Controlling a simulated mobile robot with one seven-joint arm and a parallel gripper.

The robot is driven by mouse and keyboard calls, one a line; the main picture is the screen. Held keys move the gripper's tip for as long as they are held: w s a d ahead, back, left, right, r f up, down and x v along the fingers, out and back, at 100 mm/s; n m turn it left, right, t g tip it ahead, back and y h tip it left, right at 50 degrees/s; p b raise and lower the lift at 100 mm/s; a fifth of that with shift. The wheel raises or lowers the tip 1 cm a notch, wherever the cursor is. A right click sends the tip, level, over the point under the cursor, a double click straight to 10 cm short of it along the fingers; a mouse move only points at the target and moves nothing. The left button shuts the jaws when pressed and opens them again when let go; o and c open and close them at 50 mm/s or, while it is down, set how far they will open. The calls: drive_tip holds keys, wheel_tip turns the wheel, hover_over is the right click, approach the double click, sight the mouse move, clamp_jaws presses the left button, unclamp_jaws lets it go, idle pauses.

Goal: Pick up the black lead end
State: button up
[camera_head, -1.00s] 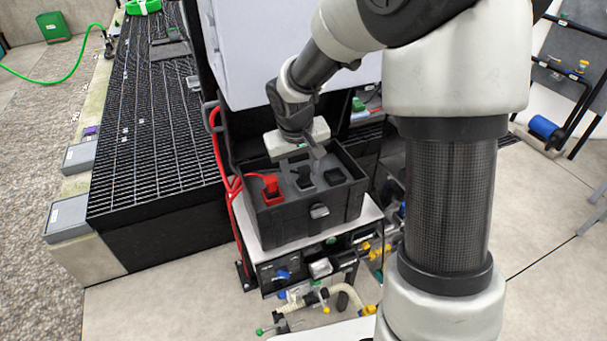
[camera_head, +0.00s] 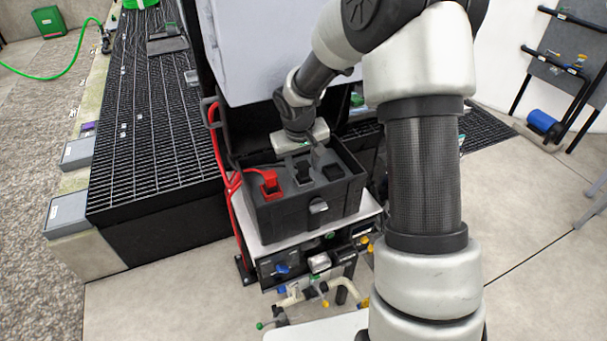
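A black open-topped box (camera_head: 318,209) holds a red lead end (camera_head: 270,183) in its left slot. A black lead end (camera_head: 303,171) stands in the middle slot. A further black slot or block (camera_head: 333,171) is to its right. My gripper (camera_head: 314,157) points down over the rear of the box, just above and behind the black lead end. Its dark fingers blend with the black parts, so their opening and any contact with the lead end cannot be made out.
The box stands on a white-topped cart (camera_head: 371,207) with knobs and pipes below. A grey cabinet (camera_head: 255,60) rises behind it.

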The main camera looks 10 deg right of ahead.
clamp_jaws()
drive_tip(key=shift+r, duration=0.15)
